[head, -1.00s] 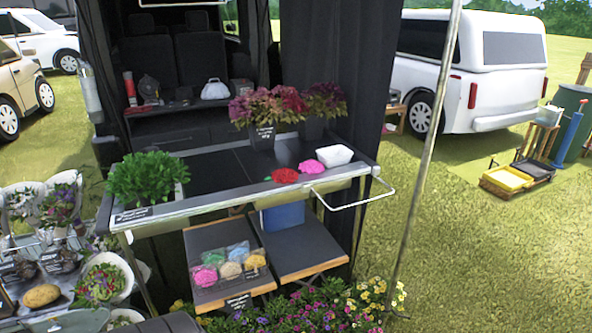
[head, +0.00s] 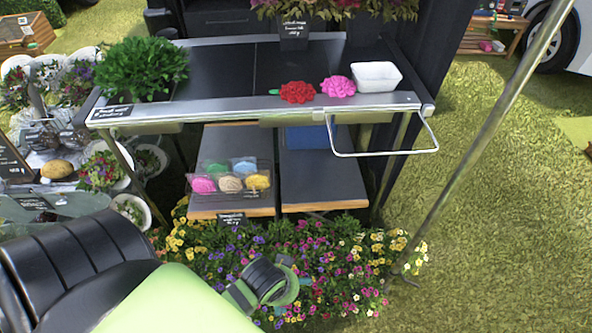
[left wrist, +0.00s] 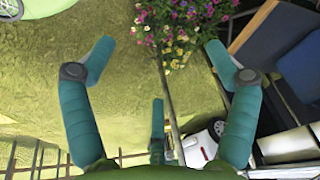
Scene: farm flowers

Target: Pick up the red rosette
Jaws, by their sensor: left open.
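The red rosette (head: 297,92) lies near the front edge of the dark-topped table (head: 215,70) in the head view. A pink rosette (head: 338,86) is close at its right. My left gripper (head: 268,284) is low in the head view, in front of the flowers, below and well apart from the red rosette. In the left wrist view its two teal fingers (left wrist: 160,52) are spread wide with nothing between them. The red rosette does not show there. My right gripper is not in view.
A white bowl (head: 378,75) stands right of the rosettes, and a leafy green plant (head: 142,68) at the table's left. A metal rail (head: 385,153) juts from the table's front right. A slanting pole (head: 487,132) stands at right. Bagged rosettes (head: 231,182) lie on a low shelf.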

